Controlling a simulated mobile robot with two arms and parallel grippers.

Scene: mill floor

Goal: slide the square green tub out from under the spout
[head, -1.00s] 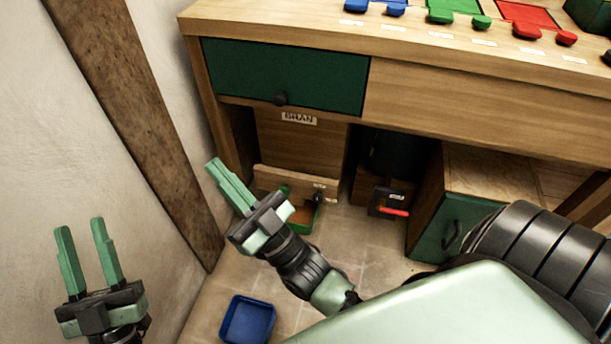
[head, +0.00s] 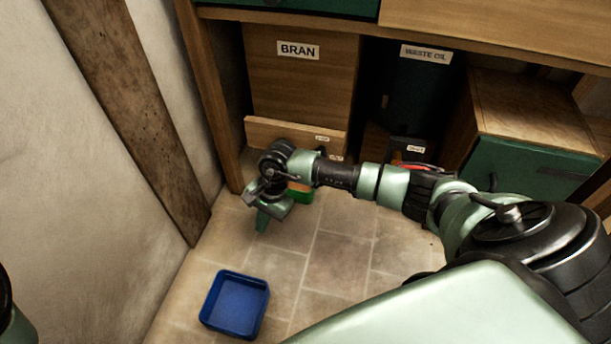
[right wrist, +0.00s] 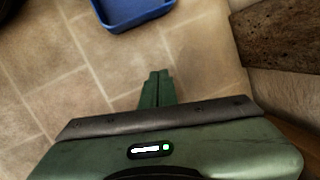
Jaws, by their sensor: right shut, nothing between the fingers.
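The square green tub (head: 300,194) stands on the floor beneath the front of the bran bin, and my right arm hides most of it in the head view. The spout over it is also hidden behind my arm. My right gripper (head: 261,221) points down beside the tub, to its left and nearer to me. Its fingers are shut and empty, and they show together in the right wrist view (right wrist: 155,88). Only a sliver of my left arm shows at the left edge of the head view; its gripper is out of the picture.
A blue tub (head: 235,304) sits on the tiled floor in front; it also shows in the right wrist view (right wrist: 134,12). The bran bin (head: 301,85) and waste oil container (head: 418,95) stand under the bench. A wooden post (head: 137,115) and wall bound the left. Floor between is clear.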

